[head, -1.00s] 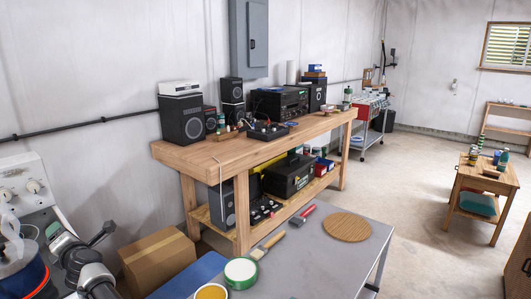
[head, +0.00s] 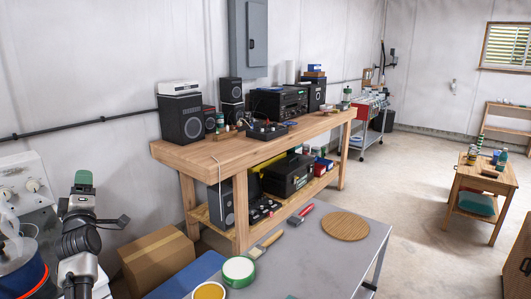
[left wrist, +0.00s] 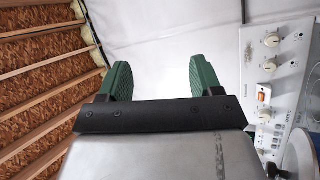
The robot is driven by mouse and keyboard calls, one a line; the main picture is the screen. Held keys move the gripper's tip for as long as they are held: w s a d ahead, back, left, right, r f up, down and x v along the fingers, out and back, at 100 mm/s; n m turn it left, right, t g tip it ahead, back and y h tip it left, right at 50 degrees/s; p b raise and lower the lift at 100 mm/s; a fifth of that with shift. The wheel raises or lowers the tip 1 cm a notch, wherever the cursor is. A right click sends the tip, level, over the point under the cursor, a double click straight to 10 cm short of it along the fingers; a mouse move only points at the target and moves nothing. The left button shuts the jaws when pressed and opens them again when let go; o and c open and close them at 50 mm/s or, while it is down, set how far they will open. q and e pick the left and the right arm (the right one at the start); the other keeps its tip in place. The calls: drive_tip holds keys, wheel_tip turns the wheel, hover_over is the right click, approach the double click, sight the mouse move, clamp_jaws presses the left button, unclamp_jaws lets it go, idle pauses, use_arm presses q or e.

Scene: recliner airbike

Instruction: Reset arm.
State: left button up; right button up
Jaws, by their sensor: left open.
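My left arm stands at the lower left of the head view, with my left gripper (head: 83,178) pointing up. Its green fingers overlap there, seen edge-on. In the left wrist view my left gripper (left wrist: 162,80) shows two green fingers well apart, with nothing between them. It points up toward the pale wall and the roof beams. My right gripper does not show clearly in any view.
A white panel with knobs (head: 22,180) stands close beside my left arm. A cardboard box (head: 157,257) is right of it. A grey table (head: 340,272) in front holds a round wooden board (head: 346,226), brush and tape. A wooden workbench (head: 215,155) stands behind.

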use_arm(q)
drive_tip(key=w+d+f+m+h, duration=0.1)
drive_tip(key=d+f+m+h, duration=0.85)
drive_tip(key=d+m, duration=0.3)
wheel_tip(320, 180, down, 20)
drive_tip(key=s+m+g, duration=0.3)
drive_tip(key=m+g, duration=0.2)
drive_tip(key=m, duration=0.4)
drive_tip(key=s+d+f+g, duration=0.25)
drive_tip(key=s+f, duration=0.45)
drive_tip(key=f, duration=0.4)
drive_tip(key=s+d+f+g, duration=0.1)
drive_tip(key=s+f+g, duration=0.2)
drive_tip(key=s+f, duration=0.55)
drive_tip(key=s+d+f+g, duration=0.3)
drive_tip(key=s+f+g, duration=0.2)
drive_tip(key=s+f, duration=1.25)
drive_tip(key=s+d+f+g, duration=0.2)
drive_tip(key=s+f, duration=0.1)
drive_tip(key=s, duration=1)
drive_tip(key=s+d+f+g, duration=0.1)
drive_tip(key=s+f+g, duration=0.1)
drive_tip(key=s, duration=1.1)
drive_tip(key=shift+d+f, duration=0.4)
drive_tip(key=shift+f, duration=0.5)
